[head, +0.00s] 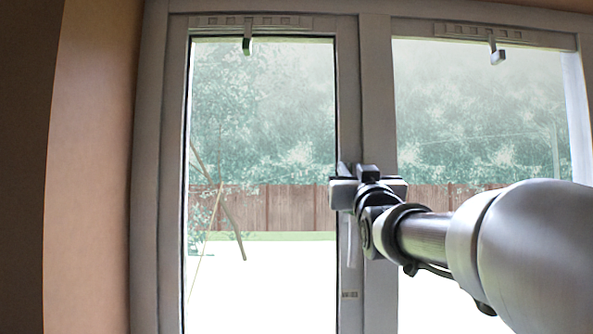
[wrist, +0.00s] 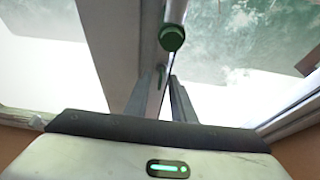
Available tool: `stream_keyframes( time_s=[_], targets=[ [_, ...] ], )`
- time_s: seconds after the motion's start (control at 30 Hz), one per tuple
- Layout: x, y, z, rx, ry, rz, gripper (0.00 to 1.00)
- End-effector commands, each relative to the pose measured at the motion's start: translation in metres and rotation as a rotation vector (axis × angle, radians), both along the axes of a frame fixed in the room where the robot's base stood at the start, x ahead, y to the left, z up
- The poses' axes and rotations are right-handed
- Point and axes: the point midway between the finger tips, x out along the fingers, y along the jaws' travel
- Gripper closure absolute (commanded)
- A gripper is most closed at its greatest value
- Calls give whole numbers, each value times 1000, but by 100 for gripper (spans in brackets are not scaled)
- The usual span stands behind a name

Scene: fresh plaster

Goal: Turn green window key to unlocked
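A dark green round knob (wrist: 171,37), which looks like the key, sits on the pale window frame in the wrist view. My gripper (head: 350,174) is at the upright between the two panes in the head view and hides the key there. In the wrist view my gripper (wrist: 161,80) points at the frame, its fingers apart. The green knob lies beyond the fingertips, and I see nothing clamped.
A pale handle (head: 349,245) hangs on the frame just below my gripper. The left pane (head: 262,120) and right pane (head: 480,110) look closed. Small latches (head: 247,46) hang from the top rail. A plaster wall (head: 90,170) borders the window on the left.

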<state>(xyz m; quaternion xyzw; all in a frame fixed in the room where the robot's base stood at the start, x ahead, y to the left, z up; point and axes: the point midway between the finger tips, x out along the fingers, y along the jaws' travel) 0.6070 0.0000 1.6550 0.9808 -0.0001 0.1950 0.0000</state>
Motion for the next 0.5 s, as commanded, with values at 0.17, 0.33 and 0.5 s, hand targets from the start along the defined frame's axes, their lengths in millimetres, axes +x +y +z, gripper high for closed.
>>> stream_keyframes(
  time_s=[0.17, 0.33, 0.5],
  targets=[
    [0, 0, 0, 0, 0, 0, 93],
    [0, 0, 0, 0, 0, 0, 100],
    [-1, 0, 0, 9, 0, 0, 100]
  ],
)
